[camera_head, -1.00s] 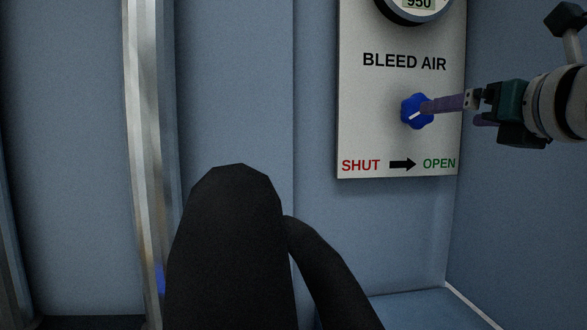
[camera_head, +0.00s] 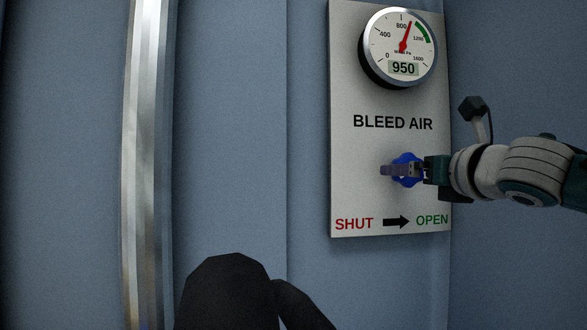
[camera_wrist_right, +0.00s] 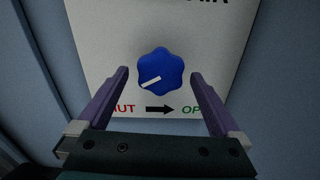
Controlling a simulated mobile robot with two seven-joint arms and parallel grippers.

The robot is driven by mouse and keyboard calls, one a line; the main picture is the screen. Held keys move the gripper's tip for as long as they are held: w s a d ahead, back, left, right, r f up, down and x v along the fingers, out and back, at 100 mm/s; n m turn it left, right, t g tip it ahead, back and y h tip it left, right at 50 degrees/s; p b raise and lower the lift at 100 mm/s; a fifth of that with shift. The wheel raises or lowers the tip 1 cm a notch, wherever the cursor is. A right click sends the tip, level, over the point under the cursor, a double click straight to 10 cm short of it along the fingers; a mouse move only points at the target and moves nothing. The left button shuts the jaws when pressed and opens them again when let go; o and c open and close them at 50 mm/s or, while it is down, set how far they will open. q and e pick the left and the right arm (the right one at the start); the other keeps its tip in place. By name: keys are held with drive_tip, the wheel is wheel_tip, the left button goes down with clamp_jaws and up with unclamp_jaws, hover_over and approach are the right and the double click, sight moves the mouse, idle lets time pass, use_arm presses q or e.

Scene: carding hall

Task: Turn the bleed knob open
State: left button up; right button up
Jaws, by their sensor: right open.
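The blue lobed bleed knob (camera_head: 408,158) is on a white panel (camera_head: 348,190) under the words BLEED AIR. In the right wrist view the knob (camera_wrist_right: 160,66) shows whole. Its white mark points to the lower left, towards the red SHUT label. My right gripper (camera_head: 395,171) is in front of the knob and hides part of it in the head view. In the wrist view its open purple fingers (camera_wrist_right: 159,72) stand on either side of the knob, with a gap visible on both sides. My left gripper is out of view.
A round gauge (camera_head: 402,45) above the knob reads 950, its red needle just short of the green band. SHUT, a black arrow (camera_head: 397,222) and OPEN are printed below the knob. A vertical metal post (camera_head: 148,150) stands to the left. Blue walls surround the panel.

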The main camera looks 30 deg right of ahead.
drive_tip(key=shift+x, duration=1)
drive_tip(key=shift+c, duration=0.2)
drive_tip(key=c, duration=1.3)
